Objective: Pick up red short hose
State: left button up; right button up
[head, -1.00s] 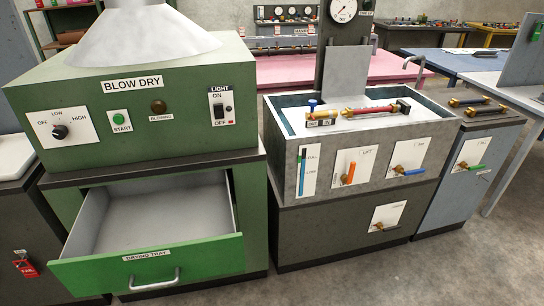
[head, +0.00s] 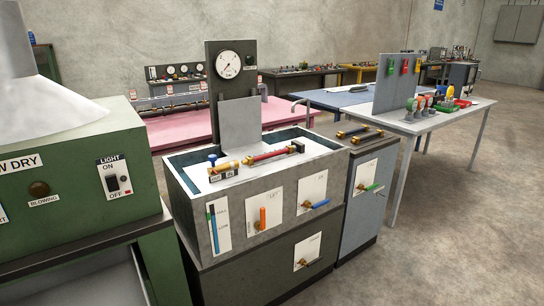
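A short red hose (head: 270,156) with a brass fitting at its left end and a dark fitting at its right end lies in the top of the grey test tank (head: 180,186). A brass fitting piece (head: 224,170) sits at its left, by small labels and a blue knob (head: 212,159); I cannot tell whether it is joined to the hose. Neither of my grippers is in view.
The green blow-dry cabinet (head: 75,185) stands at left. A blue-grey cabinet (head: 365,185) with two dark hoses (head: 360,132) on top adjoins the tank at right. A white table (head: 440,122) stands further right. Open floor (head: 450,240) lies in front at right.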

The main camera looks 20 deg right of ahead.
aim_at(249, 161)
jog(key=z, duration=0.7)
jog(key=i+z, duration=0.15)
jog(key=z, duration=0.2)
jog(key=i+j+z, duration=0.1)
jog(key=z, duration=0.3)
jog(key=i+j+z, duration=0.15)
jog(key=z, duration=0.2)
